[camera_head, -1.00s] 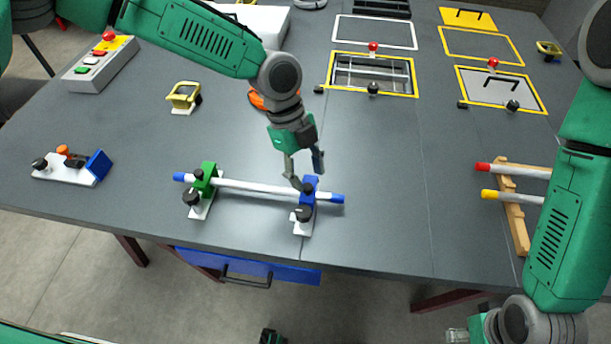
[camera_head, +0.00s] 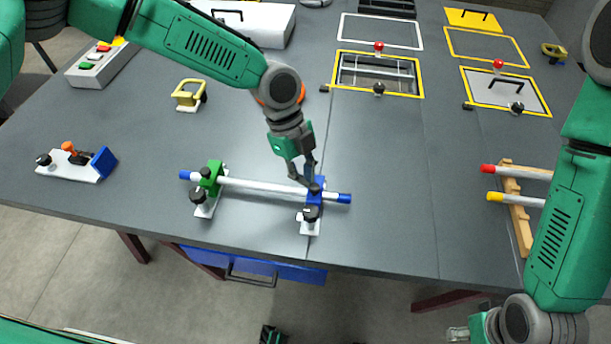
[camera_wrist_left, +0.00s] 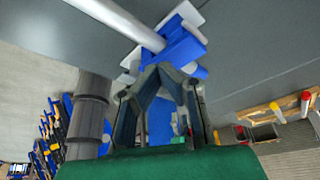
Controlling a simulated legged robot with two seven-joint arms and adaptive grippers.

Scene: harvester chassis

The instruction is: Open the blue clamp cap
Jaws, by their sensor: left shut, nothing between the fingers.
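The blue clamp (camera_head: 315,197) stands on a white base at the right end of a white rod (camera_head: 262,187) with blue ends. Its cap appears to lie over the rod, but the fingers partly hide it. The clamp also shows in the left wrist view (camera_wrist_left: 183,45), just beyond the fingertips. My left gripper (camera_head: 310,182) points down at the top of the clamp with its fingers together and empty. I cannot tell whether it touches the cap. My right gripper (camera_head: 458,334) is low at the bottom right, partly cut off, and its fingers are unclear.
A green clamp (camera_head: 210,178) holds the rod's left part. A separate clamp with a blue cap (camera_head: 102,162) stands at the table's left. A yellow-handled piece (camera_head: 188,95) stands behind the rod. A wooden rack (camera_head: 516,215) with rods is at the right. The table between is clear.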

